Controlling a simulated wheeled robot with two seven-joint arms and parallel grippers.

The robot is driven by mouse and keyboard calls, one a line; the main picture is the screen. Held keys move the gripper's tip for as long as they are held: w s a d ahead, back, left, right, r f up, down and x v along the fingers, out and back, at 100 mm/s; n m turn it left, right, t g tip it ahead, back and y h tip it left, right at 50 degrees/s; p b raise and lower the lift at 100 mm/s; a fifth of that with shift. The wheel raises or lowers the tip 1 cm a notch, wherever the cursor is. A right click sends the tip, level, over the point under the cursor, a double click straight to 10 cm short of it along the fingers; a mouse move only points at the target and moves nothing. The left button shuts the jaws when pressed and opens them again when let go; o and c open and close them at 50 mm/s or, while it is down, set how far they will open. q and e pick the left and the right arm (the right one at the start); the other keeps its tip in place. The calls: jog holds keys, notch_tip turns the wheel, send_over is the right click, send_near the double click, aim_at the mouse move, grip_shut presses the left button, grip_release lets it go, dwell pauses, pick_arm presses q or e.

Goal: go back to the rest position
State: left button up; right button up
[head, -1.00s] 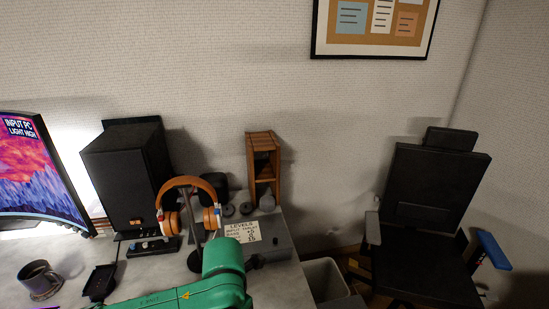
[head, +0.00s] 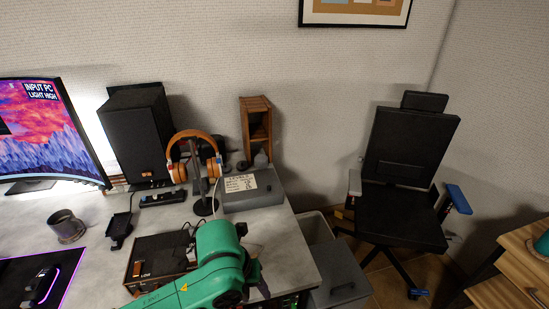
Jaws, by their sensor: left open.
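My green left arm comes in from the bottom left, bends over the front of the grey desk (head: 88,232) and points down at its right front edge. My left gripper (head: 258,278) is the dark part at the end of this arm, mostly hidden by the green wrist. It is open, and I see nothing held in it. My right gripper is not in view.
A dark box with an orange label (head: 158,262) sits beside my arm. Headphones on a stand (head: 203,206), a grey labelled box (head: 262,196), a speaker (head: 140,137), a mug (head: 66,227) and a monitor (head: 45,140) stand on the desk. An office chair (head: 405,210) is right.

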pick_arm(q)
jog(key=s+a+f+n+t+y, duration=0.1)
jog(key=s+a+f+n, duration=0.15)
jog(key=a+n, duration=0.6)
jog(key=s+a+f+n+t+y, duration=0.1)
jog(key=s+a+f+n, duration=0.2)
jog(key=n, duration=1.1)
jog(key=s+a+f+n, duration=0.1)
jog(key=s+a+n, duration=0.2)
jog(key=a+n, duration=0.65)
notch_tip(320, 180, down, 23)
jog(key=s+d+n, duration=0.1)
jog(key=s+d, duration=0.1)
jog(key=d, duration=0.1)
jog(key=s+a+f+g, duration=0.2)
jog(key=s+a+f, duration=0.1)
jog(key=s+f, duration=1.1)
jog(key=shift+s+a+f, duration=0.15)
jog(key=shift+s+f, duration=0.15)
jog(key=shift+s, duration=0.85)
